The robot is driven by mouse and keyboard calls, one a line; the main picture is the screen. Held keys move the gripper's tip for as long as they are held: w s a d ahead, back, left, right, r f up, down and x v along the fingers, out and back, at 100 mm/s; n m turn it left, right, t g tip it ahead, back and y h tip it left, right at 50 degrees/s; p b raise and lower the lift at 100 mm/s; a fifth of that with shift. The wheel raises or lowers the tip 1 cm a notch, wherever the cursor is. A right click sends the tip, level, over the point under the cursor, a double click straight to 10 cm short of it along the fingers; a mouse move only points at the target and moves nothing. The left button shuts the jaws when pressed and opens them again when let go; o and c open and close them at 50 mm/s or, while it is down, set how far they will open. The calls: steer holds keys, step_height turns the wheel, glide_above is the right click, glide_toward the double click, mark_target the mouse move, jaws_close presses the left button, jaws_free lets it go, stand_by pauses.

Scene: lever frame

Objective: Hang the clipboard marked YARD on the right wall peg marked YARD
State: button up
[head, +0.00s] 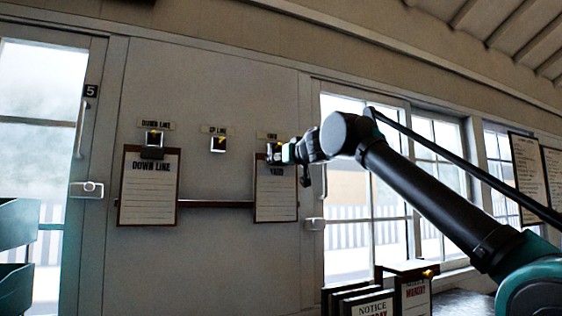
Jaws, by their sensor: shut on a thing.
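The YARD clipboard (276,205) hangs upright against the wall, below the right-hand wall label (267,136), which is small and hard to read. My gripper (274,153) is shut on the clipboard's top edge, just under that label. The right peg plate (269,146) shows only in part. The gripper hides the peg tip and the clipboard's clip, so I cannot tell whether the clipboard sits on the peg. My arm reaches in from the right.
The DOWN LINE clipboard (148,190) hangs at the left peg. The middle UP LINE peg (218,144) is bare. A dark rail (215,204) runs along the wall. Notice boards (372,305) stand low at the right, near the windows (365,210). A teal rack (16,225) stands far left.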

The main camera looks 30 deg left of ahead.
stand_by(0.4)
steer(key=o, duration=1.2)
steer(key=shift+c, duration=0.2)
steer(key=shift+o, duration=0.5)
steer(key=o, duration=0.4)
steer(key=v, duration=1.1)
steer(key=shift+d, duration=0.1)
